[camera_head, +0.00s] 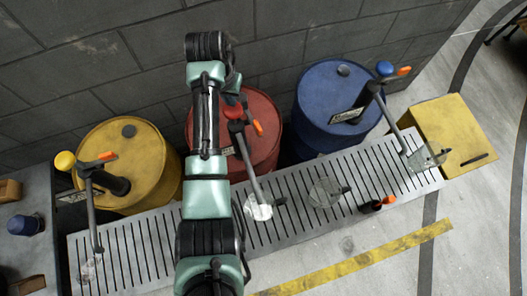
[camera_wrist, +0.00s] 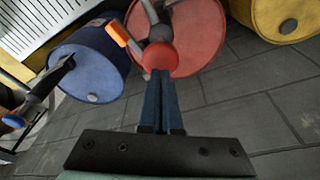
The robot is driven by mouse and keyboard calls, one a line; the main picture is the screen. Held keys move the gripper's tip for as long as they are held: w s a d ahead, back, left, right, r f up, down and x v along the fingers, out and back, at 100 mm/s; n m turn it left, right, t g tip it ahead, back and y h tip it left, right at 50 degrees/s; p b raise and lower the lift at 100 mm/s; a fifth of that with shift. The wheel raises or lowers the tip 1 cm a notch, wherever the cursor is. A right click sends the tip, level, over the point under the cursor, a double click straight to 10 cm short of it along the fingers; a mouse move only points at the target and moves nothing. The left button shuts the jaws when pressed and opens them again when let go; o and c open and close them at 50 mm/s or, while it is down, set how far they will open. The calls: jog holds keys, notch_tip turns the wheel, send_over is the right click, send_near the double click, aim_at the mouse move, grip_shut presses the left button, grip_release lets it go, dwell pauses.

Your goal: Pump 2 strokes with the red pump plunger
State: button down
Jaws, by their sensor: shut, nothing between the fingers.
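The red pump plunger shows in the wrist view as a round red knob (camera_wrist: 160,57) on the pump at the red drum (camera_wrist: 203,30). My gripper (camera_wrist: 162,78) is shut and empty, its fingertips right at the knob's near side; I cannot tell whether they touch it. In the head view the red drum (camera_head: 265,120) stands between the yellow and blue drums, partly hidden by my arm. Its pump has an orange-tipped lever (camera_head: 257,128) and a grey spout pipe (camera_head: 249,170) leading down to the grating.
A blue drum (camera_head: 322,100) and a yellow drum (camera_head: 145,150) with similar pumps stand either side. A slotted grating (camera_head: 160,235) runs in front. A yellow box (camera_head: 450,125) stands at the right. A block wall (camera_head: 120,60) rises behind the drums.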

aim_at(232, 112)
jog(key=shift+s+f+b, duration=0.15)
jog(key=shift+f+b, duration=1.8)
jog(key=shift+f, duration=1.35)
jog(key=shift+d+f, duration=0.1)
jog(key=shift+f, duration=0.25)
jog(key=shift+r, duration=0.15)
jog(key=shift+w+p+v, duration=0.25)
jog(key=shift+p+v, duration=0.85)
jog(key=shift+v, duration=0.05)
jog(key=shift+w+p+v, duration=0.25)
jog(key=shift+p+v, duration=0.85)
jog(key=shift+v, duration=0.05)
jog(key=shift+w+p+v, duration=0.2)
jog(key=shift+p+v, duration=0.9)
jog(key=shift+v, duration=0.05)
jog(key=shift+w+r, duration=0.15)
jog(key=shift+s+b+x, duration=0.25)
jog(key=shift+b+x, duration=0.55)
jog(key=shift+x, duration=0.3)
jog(key=shift+s+b+x, duration=0.2)
jog(key=shift+b+x, duration=0.55)
jog(key=shift+x, duration=0.4)
jog(key=shift+s+b+x, duration=0.25)
jog(key=shift+b+x, duration=0.55)
jog(key=shift+x, duration=0.3)
jog(key=shift+s+f, duration=0.2)
jog(key=shift+f, duration=0.15)
